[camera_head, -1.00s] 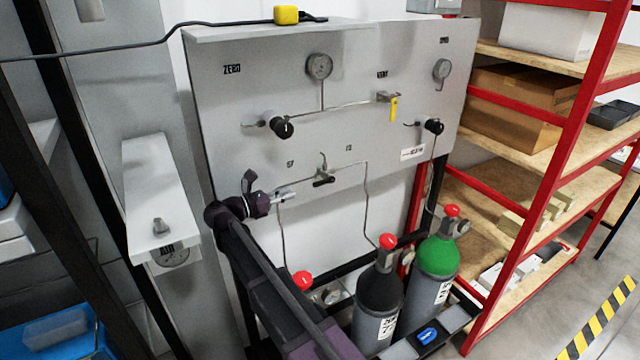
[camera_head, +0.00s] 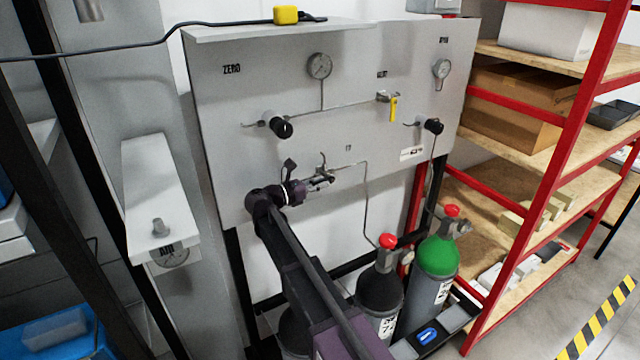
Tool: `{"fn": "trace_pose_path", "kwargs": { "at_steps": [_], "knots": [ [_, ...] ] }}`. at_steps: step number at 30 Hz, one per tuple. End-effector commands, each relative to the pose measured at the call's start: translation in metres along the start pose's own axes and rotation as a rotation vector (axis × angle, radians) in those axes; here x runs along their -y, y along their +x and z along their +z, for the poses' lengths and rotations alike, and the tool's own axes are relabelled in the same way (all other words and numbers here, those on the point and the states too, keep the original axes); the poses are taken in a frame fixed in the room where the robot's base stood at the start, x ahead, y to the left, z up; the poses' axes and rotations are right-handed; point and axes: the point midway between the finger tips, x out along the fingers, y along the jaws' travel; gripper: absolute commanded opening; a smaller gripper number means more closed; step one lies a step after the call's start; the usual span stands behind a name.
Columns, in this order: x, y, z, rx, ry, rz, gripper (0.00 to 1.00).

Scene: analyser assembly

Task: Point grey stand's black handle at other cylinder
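The grey stand's upright panel (camera_head: 225,110) carries thin pipes and a small valve (camera_head: 322,160) at its lower middle. The valve's black handle is mostly hidden by my gripper (camera_head: 320,182), whose fingertips are at it. I cannot tell whether the fingers are open or shut, or which way the handle points. A dark cylinder (camera_head: 380,292) with a red cap stands below the panel, with a pipe running down towards it. A green-shouldered cylinder (camera_head: 437,257) stands to its right. Another dark cylinder (camera_head: 292,335) is mostly hidden behind my arm at the left.
Two black knobs (camera_head: 281,128) (camera_head: 433,126), a yellow-handled valve (camera_head: 393,107) and gauges (camera_head: 319,66) project from the panel above my gripper. A red-framed shelf (camera_head: 500,210) stands at right. A small white stand (camera_head: 155,190) is at left.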

Motion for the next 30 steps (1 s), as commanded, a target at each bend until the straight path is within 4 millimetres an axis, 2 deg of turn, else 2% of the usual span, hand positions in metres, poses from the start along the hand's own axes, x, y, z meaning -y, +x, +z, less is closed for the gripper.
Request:
{"fn": "trace_pose_path", "kwargs": {
  "at_steps": [6, 9, 20, 30],
  "knots": [
    [0.000, 0.000, 0.000, 0.000, 0.000, 0.000, 0.27],
    [0.000, 0.000, 0.000, 0.000, 0.000, 0.000, 0.00],
    [0.000, 0.000, -0.003, 0.013, 0.000, 0.001, 0.00],
    [0.000, 0.001, -0.010, 0.129, 0.000, 0.001, 0.00]
  ]
}}
